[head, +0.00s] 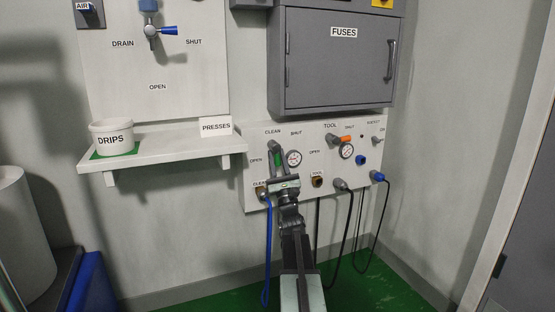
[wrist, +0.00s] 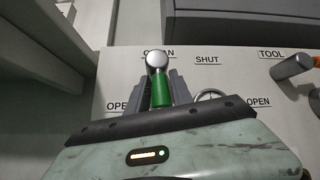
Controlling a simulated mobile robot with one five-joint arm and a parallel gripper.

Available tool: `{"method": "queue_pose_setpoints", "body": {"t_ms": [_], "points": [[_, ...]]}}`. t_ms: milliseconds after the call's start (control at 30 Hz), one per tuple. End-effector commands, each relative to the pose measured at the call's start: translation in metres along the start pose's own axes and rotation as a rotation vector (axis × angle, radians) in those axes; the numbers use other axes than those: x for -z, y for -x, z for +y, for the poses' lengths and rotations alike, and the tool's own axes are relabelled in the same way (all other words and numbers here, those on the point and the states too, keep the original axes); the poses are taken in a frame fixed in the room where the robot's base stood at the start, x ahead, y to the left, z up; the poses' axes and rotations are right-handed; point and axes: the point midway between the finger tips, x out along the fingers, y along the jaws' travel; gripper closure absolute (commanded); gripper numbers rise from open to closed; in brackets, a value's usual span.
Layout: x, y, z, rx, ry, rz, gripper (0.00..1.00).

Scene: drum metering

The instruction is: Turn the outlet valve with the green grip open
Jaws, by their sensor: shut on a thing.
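The outlet valve under the CLEAN label has a grey metal hub (head: 272,145) and a green grip (head: 278,156). In the wrist view the hub's round end (wrist: 156,59) and the green grip (wrist: 162,92) are at upper middle. The grip points down from the hub, slightly to the right. An OPEN label (head: 256,160) is to its left and a SHUT label (head: 296,133) to its upper right. My gripper (head: 280,168) is shut on the green grip, with a dark finger on each side of it. The fingers hide part of the grip.
Right of it on the white panel (head: 330,185) are a gauge (head: 294,158) and the TOOL valve with an orange grip (head: 345,139). Hoses hang below. A shelf (head: 165,152) with a DRIPS tub (head: 111,138) juts out at left. A grey FUSES cabinet (head: 335,65) is above.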

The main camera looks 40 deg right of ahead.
Motion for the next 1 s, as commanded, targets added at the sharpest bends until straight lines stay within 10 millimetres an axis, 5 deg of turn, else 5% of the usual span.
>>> {"method": "queue_pose_setpoints", "body": {"t_ms": [400, 433, 500, 833, 1000], "points": [[0.001, -0.001, -0.005, 0.014, -0.009, 0.002, 1.0], [0.001, -0.001, -0.005, 0.014, -0.009, 0.002, 0.7], [0.001, -0.001, -0.005, 0.014, -0.009, 0.002, 0.53], [0.001, 0.003, -0.004, 0.011, -0.005, 0.001, 0.53], [0.01, 0.028, -0.022, 0.03, 0.015, 0.005, 0.53]]}}
